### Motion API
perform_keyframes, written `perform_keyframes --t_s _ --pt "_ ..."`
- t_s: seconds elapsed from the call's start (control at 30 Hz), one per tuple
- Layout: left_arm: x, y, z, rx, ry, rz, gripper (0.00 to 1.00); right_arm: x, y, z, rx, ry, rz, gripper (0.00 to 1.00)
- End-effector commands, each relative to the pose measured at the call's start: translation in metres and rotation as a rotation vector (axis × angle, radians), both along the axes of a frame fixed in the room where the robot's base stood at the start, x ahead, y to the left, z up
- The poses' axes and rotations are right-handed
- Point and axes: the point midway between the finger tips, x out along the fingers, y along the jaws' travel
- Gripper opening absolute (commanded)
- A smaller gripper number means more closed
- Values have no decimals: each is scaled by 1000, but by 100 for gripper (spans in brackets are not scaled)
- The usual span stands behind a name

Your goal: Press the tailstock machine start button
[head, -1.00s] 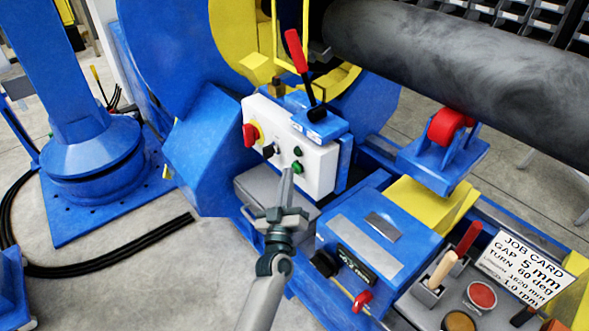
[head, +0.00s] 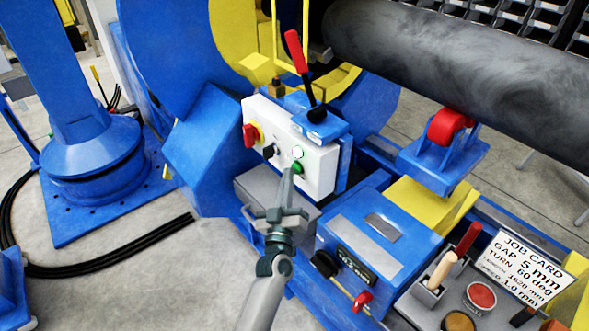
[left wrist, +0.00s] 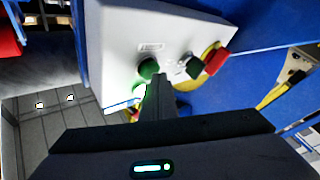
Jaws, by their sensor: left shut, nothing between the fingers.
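The white control box (head: 318,172) sits on the blue machine. It carries a green button (head: 297,167) low on its face and a round indicator (head: 298,152) above it, which glows bright. In the left wrist view the green button (left wrist: 148,68) is beside the glowing indicator (left wrist: 139,92). My left gripper (head: 289,173) is shut and empty, its tips at the lower green button. Whether the tips touch it or stand just short, I cannot tell. The shut fingers (left wrist: 157,80) partly cover this area in the wrist view. My right gripper is out of view.
A red rotary switch (head: 250,134) and a black selector (head: 268,151) are left of the buttons. A red-handled lever (head: 297,52) stands above the box. A blue unit (head: 378,230) and a job card (head: 523,268) are at right. Open floor lies front left.

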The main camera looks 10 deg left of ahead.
Motion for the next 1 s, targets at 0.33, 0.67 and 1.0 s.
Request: perform_keyframes --t_s 0.33,0.67,1.0 --pt "-10 7 0 0 0 -1 0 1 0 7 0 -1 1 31" --pt "-11 8 0 0 0 0 0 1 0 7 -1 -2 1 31" --pt "-26 20 1 1 2 -1 0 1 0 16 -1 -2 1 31"
